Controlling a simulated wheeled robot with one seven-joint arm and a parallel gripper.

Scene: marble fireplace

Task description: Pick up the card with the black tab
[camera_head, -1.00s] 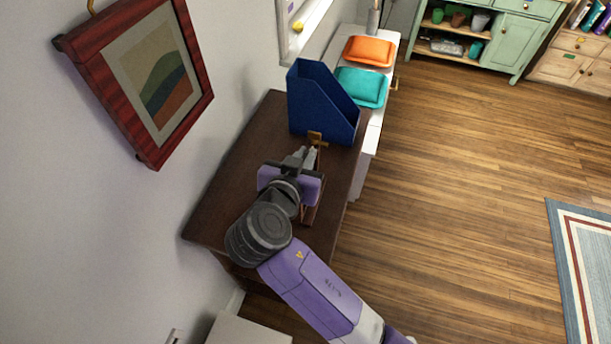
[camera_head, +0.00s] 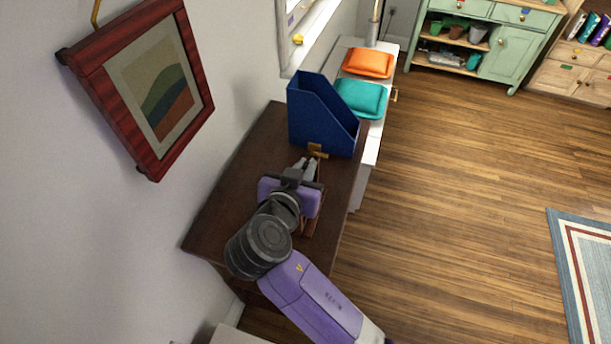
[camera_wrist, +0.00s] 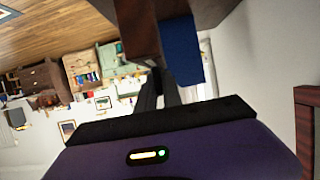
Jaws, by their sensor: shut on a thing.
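My gripper (camera_head: 304,165) is over the dark wooden desk, in front of the blue file holder (camera_head: 312,122). In the wrist view its dark fingers (camera_wrist: 160,92) are close together. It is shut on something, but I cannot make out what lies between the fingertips. No card with a black tab can be told apart in either view. A narrow brown wooden stand (camera_head: 317,151) shows beside and just beyond the fingers, and the gripper covers part of it.
The desk (camera_head: 232,212) has bare wood left of my arm. A framed picture (camera_head: 152,88) hangs on the left wall. Teal (camera_head: 360,97) and orange (camera_head: 368,63) cushions lie on a white surface beyond the file holder. The floor (camera_head: 455,170) at right is open.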

